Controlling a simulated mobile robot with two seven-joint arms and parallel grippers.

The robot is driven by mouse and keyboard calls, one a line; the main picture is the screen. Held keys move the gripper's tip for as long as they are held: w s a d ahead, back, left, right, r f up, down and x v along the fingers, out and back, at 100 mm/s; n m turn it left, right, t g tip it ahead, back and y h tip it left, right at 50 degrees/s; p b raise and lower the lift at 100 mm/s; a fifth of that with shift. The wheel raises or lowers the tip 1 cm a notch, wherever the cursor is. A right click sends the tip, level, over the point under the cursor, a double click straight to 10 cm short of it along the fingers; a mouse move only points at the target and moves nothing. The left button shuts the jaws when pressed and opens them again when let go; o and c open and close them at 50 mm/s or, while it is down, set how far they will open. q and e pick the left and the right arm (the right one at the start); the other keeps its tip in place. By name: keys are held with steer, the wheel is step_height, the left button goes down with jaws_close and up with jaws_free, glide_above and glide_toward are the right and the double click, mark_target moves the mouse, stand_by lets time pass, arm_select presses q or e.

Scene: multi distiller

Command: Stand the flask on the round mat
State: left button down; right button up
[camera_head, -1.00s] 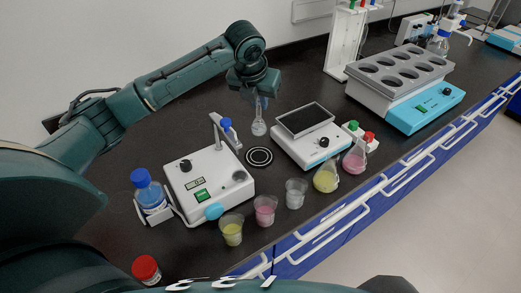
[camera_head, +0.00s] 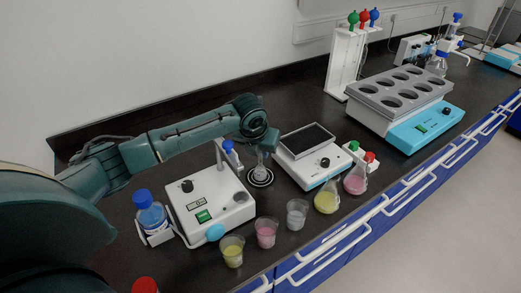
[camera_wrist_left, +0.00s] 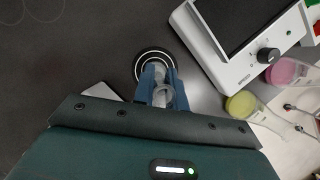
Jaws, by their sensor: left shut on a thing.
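The clear flask (camera_head: 260,170) is upright in my left gripper (camera_head: 262,152), over the round mat (camera_head: 261,181). The mat is black with pale rings and lies between the stirrer and the balance-like device. In the left wrist view, my left gripper (camera_wrist_left: 157,88) has its blue fingers closed around the flask neck (camera_wrist_left: 161,96), and the mat (camera_wrist_left: 152,54) shows just beyond them. I cannot tell whether the flask's base touches the mat. My right gripper is not in view.
A white stirrer (camera_head: 208,204) stands left of the mat and a white device with a dark plate (camera_head: 308,155) stands right. Several beakers, one of them yellow (camera_head: 232,251), and a yellow flask (camera_head: 326,202) line the front. The bench behind the arm is clear.

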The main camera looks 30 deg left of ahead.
arm_select(q)
steer(key=c, duration=1.4)
jaws_free()
steer(key=shift+f, duration=0.1)
steer(key=shift+c, duration=0.2)
steer(key=b+v, duration=0.1)
steer(key=v, duration=1.1)
